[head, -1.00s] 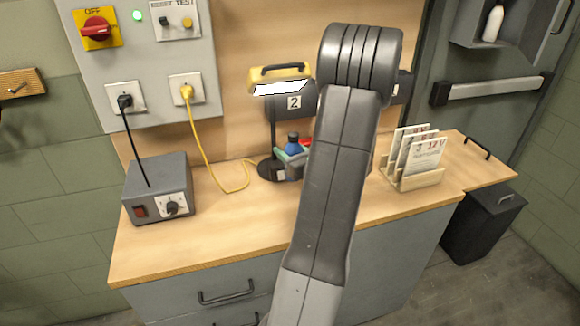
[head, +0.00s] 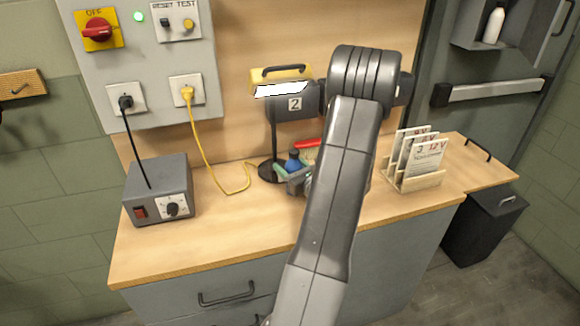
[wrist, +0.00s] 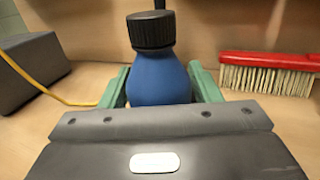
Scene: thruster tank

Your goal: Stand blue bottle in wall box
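The blue bottle (wrist: 160,80) with a black ribbed cap is upright between the green fingers of my gripper (wrist: 160,92) in the wrist view. The fingers press close on both its sides. In the head view, the bottle (head: 292,163) shows above the bench, with my gripper (head: 291,174) around it, partly hidden by my arm. Its base is hidden, so I cannot tell its height above the bench. A grey open box (head: 468,42) at the upper right, likely the wall box, has a white bottle (head: 494,25) standing in it.
A red brush (wrist: 270,75) lies behind the bottle to the right. A yellow-topped lamp (head: 282,82) stands at the back. A grey power unit (head: 158,188) with cords is at left, a card rack (head: 420,182) at right. The front left bench is clear.

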